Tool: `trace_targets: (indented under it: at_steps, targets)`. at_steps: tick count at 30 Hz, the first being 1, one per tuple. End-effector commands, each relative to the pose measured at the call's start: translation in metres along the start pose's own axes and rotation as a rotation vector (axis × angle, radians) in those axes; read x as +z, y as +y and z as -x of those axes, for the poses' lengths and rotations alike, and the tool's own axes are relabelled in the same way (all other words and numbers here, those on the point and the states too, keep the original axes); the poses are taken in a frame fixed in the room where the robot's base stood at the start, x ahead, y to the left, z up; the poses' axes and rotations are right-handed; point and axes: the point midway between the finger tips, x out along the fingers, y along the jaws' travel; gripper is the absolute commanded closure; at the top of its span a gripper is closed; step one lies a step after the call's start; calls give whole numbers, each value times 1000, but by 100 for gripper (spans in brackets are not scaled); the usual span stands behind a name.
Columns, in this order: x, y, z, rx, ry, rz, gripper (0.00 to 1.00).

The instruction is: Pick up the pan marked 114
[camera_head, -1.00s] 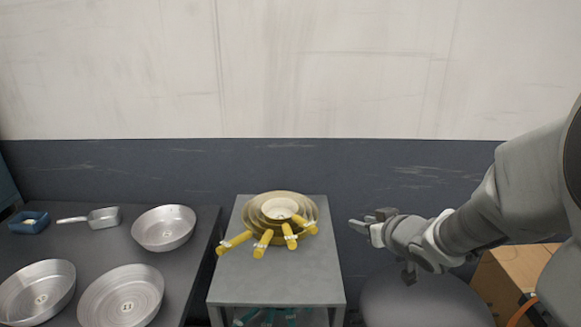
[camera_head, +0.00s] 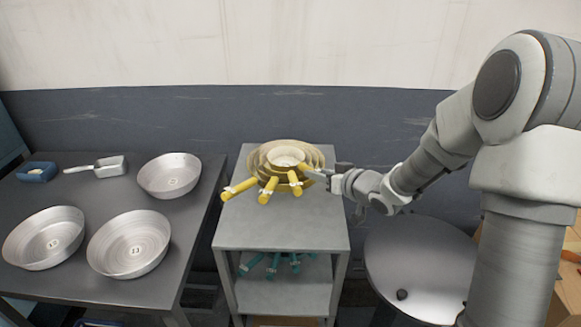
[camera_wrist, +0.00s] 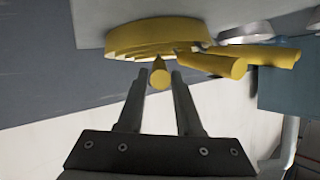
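A nested stack of pans (camera_head: 313,158) with yellow handles sits on the grey cart's top (camera_head: 315,225). It also shows in the wrist view (camera_wrist: 150,38). Several yellow handles fan out towards the front. No mark 114 can be read on them.
On the dark table at left stand several metal pans, one (camera_head: 128,262) near the front, a small scoop (camera_head: 110,167) and a blue box (camera_head: 38,172). Teal handles (camera_head: 272,264) show on the cart's lower shelf. A round grey stool (camera_head: 420,265) stands right of the cart.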

Motion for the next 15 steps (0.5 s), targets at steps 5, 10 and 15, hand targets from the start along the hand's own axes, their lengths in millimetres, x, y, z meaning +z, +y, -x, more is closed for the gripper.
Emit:
trace_targets:
  at_steps: [5,10,15]
  targets:
    - [-1,0,-11,0,1,0,66]
    - [-4,-1,-35,-2,0,1,66]
    - [-5,0,-56,-1,-1,0,66]
